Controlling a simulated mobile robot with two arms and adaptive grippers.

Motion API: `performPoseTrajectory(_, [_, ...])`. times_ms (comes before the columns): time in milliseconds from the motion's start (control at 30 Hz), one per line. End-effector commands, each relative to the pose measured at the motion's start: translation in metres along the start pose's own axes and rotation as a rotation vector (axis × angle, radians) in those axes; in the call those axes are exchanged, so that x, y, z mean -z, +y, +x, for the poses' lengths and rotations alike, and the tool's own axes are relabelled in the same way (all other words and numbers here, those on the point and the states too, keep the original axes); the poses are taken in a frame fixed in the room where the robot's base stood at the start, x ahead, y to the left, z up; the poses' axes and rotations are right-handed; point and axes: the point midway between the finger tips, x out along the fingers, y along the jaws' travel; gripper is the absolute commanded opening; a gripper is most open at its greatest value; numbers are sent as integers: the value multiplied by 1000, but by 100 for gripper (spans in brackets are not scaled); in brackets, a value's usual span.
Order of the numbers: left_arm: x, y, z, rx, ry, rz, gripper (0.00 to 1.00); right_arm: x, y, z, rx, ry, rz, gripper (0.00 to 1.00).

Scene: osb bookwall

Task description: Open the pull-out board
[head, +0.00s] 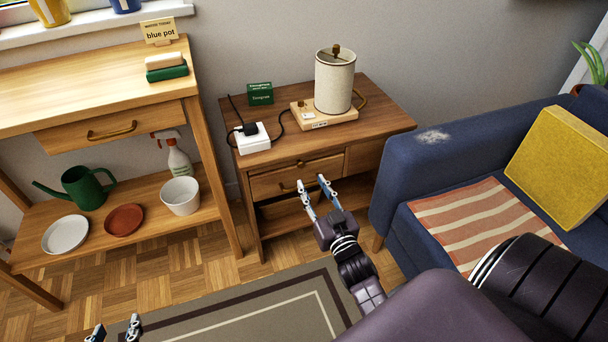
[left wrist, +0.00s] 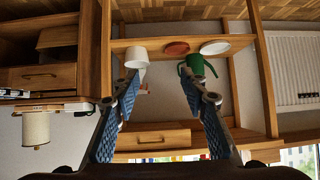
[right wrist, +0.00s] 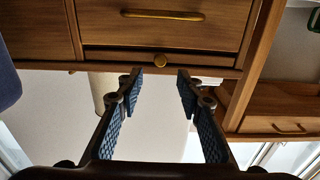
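The pull-out board (head: 279,171) is a narrow strip with a small brass knob, just under the top of the wooden side table (head: 375,112). It looks pushed in. In the right wrist view, which is upside down, the board (right wrist: 115,57) and its round knob (right wrist: 160,61) lie beyond my fingertips, near the middle between them. My right gripper (head: 315,188) is open and empty in front of the table's drawer (head: 270,186); no contact with the knob is visible. My left gripper (head: 115,332) is open and empty, low at the left near the rug.
A lamp (head: 335,82), a white socket block (head: 252,138) and a green box (head: 261,93) stand on the side table. A wooden bench (head: 60,90) is at left, a blue sofa (head: 400,180) at right. A rug (head: 240,315) covers the floor in front.

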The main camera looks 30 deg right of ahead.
Motion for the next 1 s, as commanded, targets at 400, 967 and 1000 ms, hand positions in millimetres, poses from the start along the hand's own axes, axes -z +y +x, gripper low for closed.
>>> performPoseTrajectory(400, [72,9,1,-19,316,1,40,-2,-1,54,2,-1,-1,34])
performPoseTrajectory(967, [98,12,-7,-26,429,0,40,-1,0,70,1,-4,-1,34])
performPoseTrajectory(1000, [98,12,-7,-26,429,0,40,-1,0,70,1,-4,-1,29])
